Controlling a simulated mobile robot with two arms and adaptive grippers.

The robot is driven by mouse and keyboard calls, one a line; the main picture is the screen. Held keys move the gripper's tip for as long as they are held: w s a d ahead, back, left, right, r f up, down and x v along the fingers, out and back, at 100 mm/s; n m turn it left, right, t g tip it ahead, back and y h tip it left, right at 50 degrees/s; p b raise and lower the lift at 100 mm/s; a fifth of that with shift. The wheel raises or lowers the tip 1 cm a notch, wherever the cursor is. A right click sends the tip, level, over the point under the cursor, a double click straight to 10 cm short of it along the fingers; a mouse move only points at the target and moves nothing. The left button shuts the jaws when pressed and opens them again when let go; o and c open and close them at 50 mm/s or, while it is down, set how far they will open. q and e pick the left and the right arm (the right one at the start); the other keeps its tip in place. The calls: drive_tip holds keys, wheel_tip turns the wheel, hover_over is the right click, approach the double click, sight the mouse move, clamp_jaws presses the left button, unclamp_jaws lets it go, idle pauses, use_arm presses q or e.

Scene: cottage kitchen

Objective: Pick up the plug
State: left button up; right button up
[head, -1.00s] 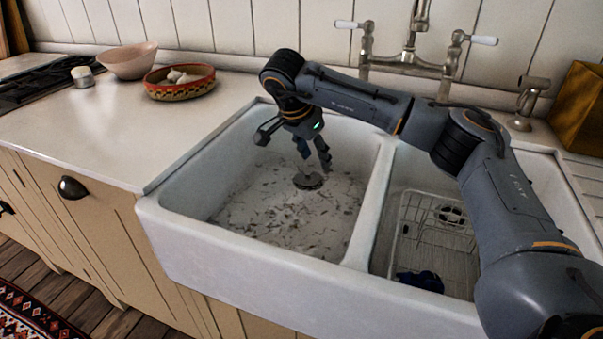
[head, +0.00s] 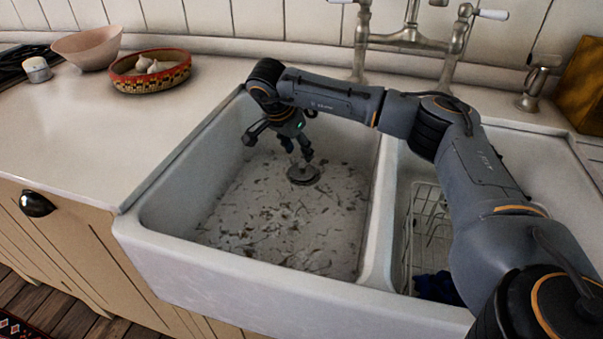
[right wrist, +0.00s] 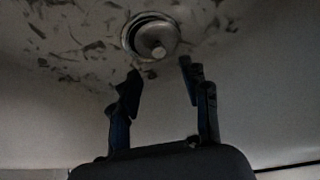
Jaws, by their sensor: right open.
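The plug (head: 303,175) is a dark round disc on the floor of the left sink basin, toward its back. My right gripper (head: 299,156) reaches down into the basin just above and behind the plug. Its two fingers (right wrist: 161,70) are apart with nothing between them, and the knob lies just beyond the tips. Whether a finger touches the plug cannot be told. My left gripper is out of view.
The white left basin (head: 160,205) has dark flecks over its floor. A divider (head: 379,215) separates it from the right basin, which holds a wire rack (head: 428,225) and a dark blue cloth (head: 437,287). Taps (head: 408,38) stand behind. A patterned bowl (head: 150,72) sits on the left counter.

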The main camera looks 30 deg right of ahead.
sight(303, 164)
drive_tip(key=shift+b+x, duration=0.4)
drive_tip(key=shift+x, duration=2.3)
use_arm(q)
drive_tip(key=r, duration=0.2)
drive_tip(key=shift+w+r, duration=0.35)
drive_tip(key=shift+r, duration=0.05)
use_arm(e)
drive_tip(key=shift+a, duration=0.15)
drive_tip(key=shift+c, duration=0.4)
clamp_jaws()
